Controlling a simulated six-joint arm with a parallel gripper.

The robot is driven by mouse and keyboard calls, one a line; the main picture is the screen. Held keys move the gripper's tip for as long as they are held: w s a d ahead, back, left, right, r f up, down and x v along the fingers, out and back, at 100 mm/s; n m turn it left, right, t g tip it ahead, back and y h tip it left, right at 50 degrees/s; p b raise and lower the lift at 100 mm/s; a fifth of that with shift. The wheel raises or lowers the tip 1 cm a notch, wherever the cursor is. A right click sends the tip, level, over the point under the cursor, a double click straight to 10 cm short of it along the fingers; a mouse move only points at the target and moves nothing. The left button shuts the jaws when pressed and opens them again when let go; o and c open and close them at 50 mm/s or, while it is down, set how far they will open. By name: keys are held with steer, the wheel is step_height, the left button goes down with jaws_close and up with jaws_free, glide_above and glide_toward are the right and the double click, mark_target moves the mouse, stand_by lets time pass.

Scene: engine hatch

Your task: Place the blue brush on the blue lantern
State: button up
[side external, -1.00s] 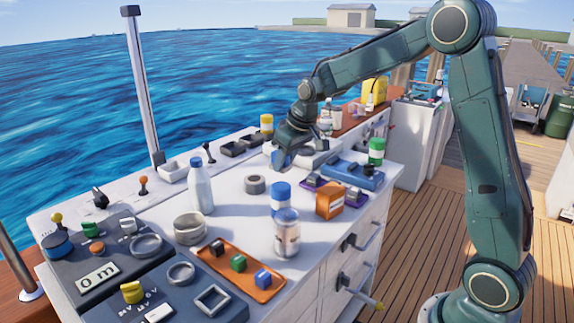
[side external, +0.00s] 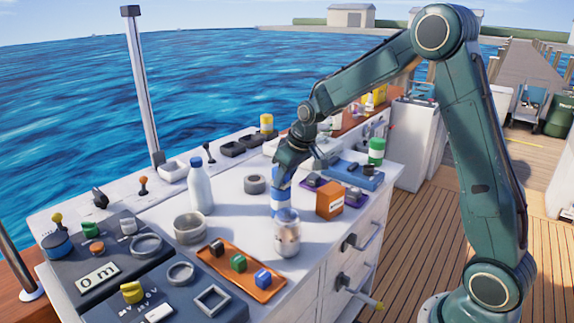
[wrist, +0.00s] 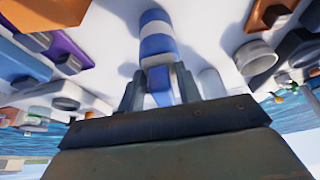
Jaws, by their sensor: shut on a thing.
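The blue lantern (side external: 281,203), a blue-and-white banded cylinder, stands upright on the white counter. In the wrist view a blue-and-white banded cylinder (wrist: 155,40), which looks like the lantern, is just beyond the fingertips. My gripper (side external: 285,172) is directly above the lantern, pointing down. In the wrist view my gripper (wrist: 160,88) is shut on a small blue piece (wrist: 158,86), which looks like the blue brush.
A white bottle (side external: 200,187) and an orange tray (side external: 241,268) with small blocks are farther left and front.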

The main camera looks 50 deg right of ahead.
steer(key=shift+f, duration=0.1)
steer(key=o, duration=1)
steer(key=shift+s+r, duration=0.1)
steer(key=shift+r, duration=0.3)
steer(key=v, duration=1.1)
steer(key=shift+s+r, duration=0.15)
steer(key=shift+r, duration=0.05)
